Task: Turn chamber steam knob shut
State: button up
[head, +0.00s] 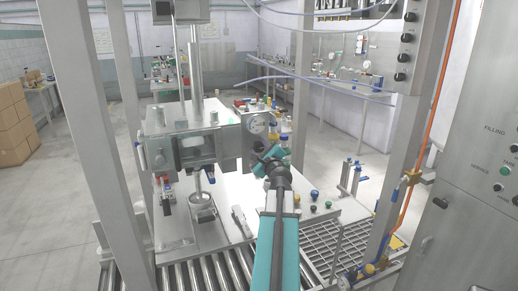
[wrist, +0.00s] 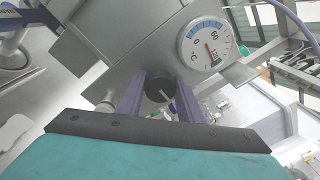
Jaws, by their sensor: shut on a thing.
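The chamber steam knob (wrist: 159,88) is a dark round knob with a pale pointer mark, in the wrist view just below the dial gauge. My gripper (wrist: 161,92) has its two purple-grey fingers on either side of the knob and is shut on it. In the head view my gripper (head: 268,158) is at the front of the steel panel, and it hides the knob there. The dial gauge (wrist: 207,46) has a blue, green and red scale marked °C; it also shows in the head view (head: 257,124).
The steel filling chamber (head: 195,148) stands left of my gripper. A white worktop (head: 228,188) lies below, with several small coloured knobs at its right. A roller conveyor (head: 215,268) runs along the front. Steel posts (head: 80,110) stand at left and right.

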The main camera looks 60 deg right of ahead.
jog(key=shift+f+n+b, duration=0.2)
jog(key=shift+n+b, duration=0.2)
jog(key=shift+b, duration=0.55)
jog(key=n+b, duration=0.2)
jog(key=b, duration=0.2)
jog(key=shift+f+n+b, duration=0.1)
jog(key=shift+n+b, duration=0.2)
jog(key=n+b, duration=0.6)
jog(key=b, duration=0.4)
jog(key=shift+d+t+b, duration=0.1)
jog(key=shift+t+b, duration=0.3)
jog(key=n+b, duration=0.6)
jog(key=b, duration=0.3)
jog(key=shift+t, duration=0.3)
jog(key=n+b, duration=0.3)
jog(key=shift+r+b, duration=0.25)
jog(key=shift+b, duration=0.05)
jog(key=shift+n+y, duration=0.3)
jog(key=shift+n, duration=0.1)
jog(key=o, duration=1.1)
jog(key=shift+c, duration=0.2)
jog(key=shift+s, duration=0.1)
